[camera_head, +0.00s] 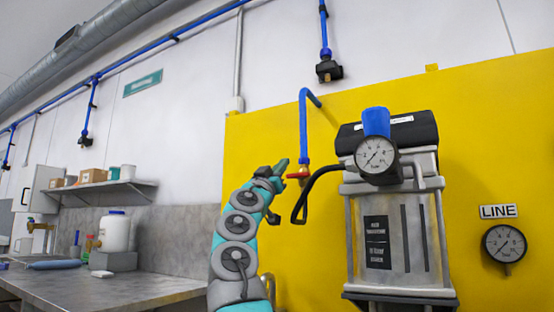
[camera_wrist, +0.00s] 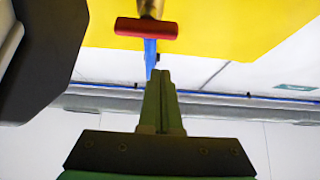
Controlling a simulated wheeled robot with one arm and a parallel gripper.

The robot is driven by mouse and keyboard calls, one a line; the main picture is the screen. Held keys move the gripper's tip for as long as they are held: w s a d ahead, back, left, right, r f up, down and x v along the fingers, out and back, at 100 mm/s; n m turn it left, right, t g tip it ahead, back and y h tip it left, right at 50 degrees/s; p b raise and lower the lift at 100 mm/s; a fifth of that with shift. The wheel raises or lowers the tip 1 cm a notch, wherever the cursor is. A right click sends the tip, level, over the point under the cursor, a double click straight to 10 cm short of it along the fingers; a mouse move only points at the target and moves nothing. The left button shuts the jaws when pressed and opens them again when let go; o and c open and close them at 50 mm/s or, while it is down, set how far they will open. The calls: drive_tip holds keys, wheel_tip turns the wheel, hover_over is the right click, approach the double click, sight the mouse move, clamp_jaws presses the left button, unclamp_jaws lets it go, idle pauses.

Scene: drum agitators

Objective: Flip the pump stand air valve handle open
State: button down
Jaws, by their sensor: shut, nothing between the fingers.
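The red valve handle (camera_head: 297,176) sits at the lower end of the blue air pipe (camera_head: 303,125), in front of the yellow wall panel, left of the pump stand. In the wrist view the red handle (camera_wrist: 146,28) lies crosswise below a brass fitting (camera_wrist: 151,8), beyond the fingertips. My gripper (camera_head: 282,163) is shut and empty, just left of the handle in the head view. Its closed fingers (camera_wrist: 161,74) point toward the handle in the wrist view, with a visible gap between them in the picture.
The pump stand (camera_head: 404,215) with a round gauge (camera_head: 376,155) stands right of the handle. A black hose (camera_head: 318,176) curves from the valve to it. A line gauge (camera_head: 504,243) is on the yellow panel (camera_head: 262,145). A grey counter (camera_head: 110,290) and a shelf (camera_head: 105,184) are at left.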

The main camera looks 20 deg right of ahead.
sight(298, 175)
drive_tip(key=p+x, duration=0.4)
drive_tip(key=x, duration=0.1)
drive_tip(key=shift+s+a+f+b, duration=0.15)
drive_tip(key=shift+f+b, duration=1)
drive_tip(key=shift+f, duration=0.05)
drive_tip(key=shift+s+a+f+b, duration=0.15)
drive_tip(key=shift+a+f+b, duration=0.05)
drive_tip(key=shift+f+b, duration=0.95)
drive_tip(key=shift+a+n+t+y, duration=0.15)
drive_tip(key=shift+n+t+y, duration=0.15)
drive_tip(key=shift+n+t, duration=0.1)
